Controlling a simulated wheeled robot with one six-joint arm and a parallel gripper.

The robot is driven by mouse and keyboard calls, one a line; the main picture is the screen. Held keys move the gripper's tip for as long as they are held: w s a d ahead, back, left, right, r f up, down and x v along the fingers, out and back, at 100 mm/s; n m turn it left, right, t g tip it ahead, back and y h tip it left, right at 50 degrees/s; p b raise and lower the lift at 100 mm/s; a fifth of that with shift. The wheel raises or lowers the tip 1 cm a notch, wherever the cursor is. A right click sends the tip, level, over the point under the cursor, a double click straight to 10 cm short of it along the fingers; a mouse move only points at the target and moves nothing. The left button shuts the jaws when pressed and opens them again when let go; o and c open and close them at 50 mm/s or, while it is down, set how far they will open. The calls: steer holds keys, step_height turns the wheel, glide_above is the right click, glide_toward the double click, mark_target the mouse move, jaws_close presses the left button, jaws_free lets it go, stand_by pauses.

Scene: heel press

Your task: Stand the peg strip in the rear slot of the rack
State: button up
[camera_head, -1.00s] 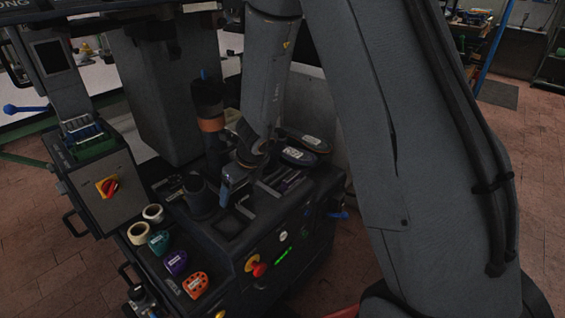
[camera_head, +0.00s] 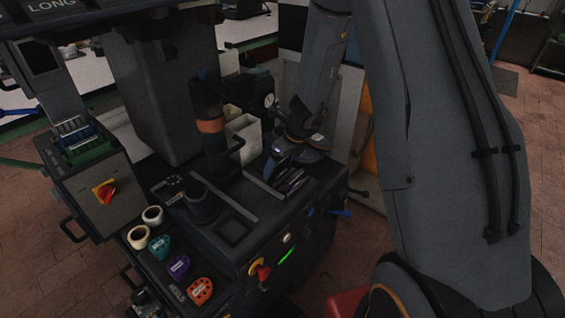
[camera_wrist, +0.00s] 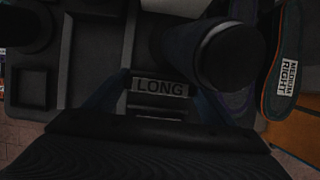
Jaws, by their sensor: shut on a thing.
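My gripper (camera_head: 277,162) is low over the right part of the machine top, at a tray of dark strips (camera_head: 291,181). In the wrist view its two blue-grey fingers (camera_wrist: 161,98) stand either side of a dark piece labelled LONG, which I take for the peg strip (camera_wrist: 160,87). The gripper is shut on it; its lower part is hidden. I cannot tell whether it is clear of the tray. A green holder with blue and white parts (camera_head: 88,145), possibly the rack, sits on the grey console at left. Its slots are too small to make out.
A dark post with an orange band (camera_head: 211,127) stands left of the gripper. A shoe form labelled MEDIUM RIGHT (camera_wrist: 286,75) lies close at right. A white bin (camera_head: 243,138) stands behind. Tape rolls (camera_head: 153,215) and coloured pieces (camera_head: 178,266) lie at front left.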

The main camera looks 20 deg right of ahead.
steer(key=shift+w+f+b, duration=0.3)
steer(key=shift+f+b, duration=0.4)
steer(key=shift+b, duration=0.2)
steer(key=shift+f, duration=0.1)
steer(key=shift+d, duration=0.25)
steer(key=shift+s+f+b, duration=0.15)
steer(key=shift+f+b, duration=0.3)
steer(key=shift+b, duration=0.2)
